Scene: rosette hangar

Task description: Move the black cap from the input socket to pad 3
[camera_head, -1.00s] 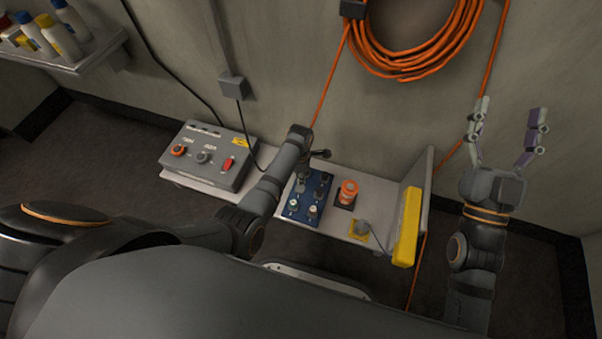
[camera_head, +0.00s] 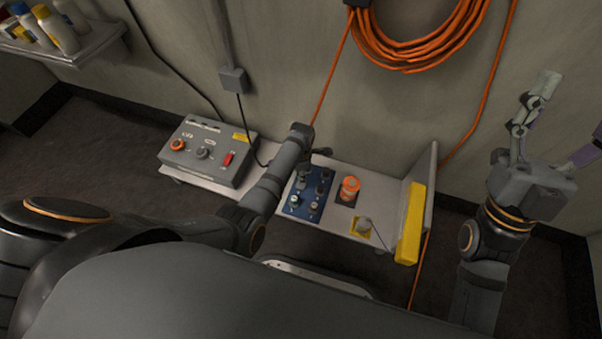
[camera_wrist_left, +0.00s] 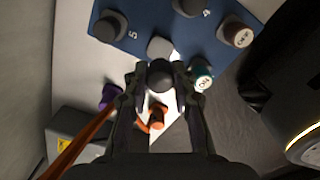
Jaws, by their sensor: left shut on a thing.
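The blue board (camera_head: 291,211) lies on the bench and holds several capped posts. It also shows in the left wrist view (camera_wrist_left: 185,35), with numbers printed on it and a bare grey pad (camera_wrist_left: 159,47). My left gripper (camera_wrist_left: 160,85) is shut on the black cap (camera_wrist_left: 160,72), a round dark top between its fingers, next to that pad. I cannot tell the cap's height above the board. My right gripper (camera_head: 570,112) is open and empty at the far right.
In the left wrist view a teal cap (camera_wrist_left: 202,76) stands close right of the held cap, and an orange cap (camera_wrist_left: 157,116) and a purple cap (camera_wrist_left: 110,96) are nearby. A control box (camera_head: 208,153), orange part (camera_head: 349,188) and yellow block (camera_head: 410,225) flank the board.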

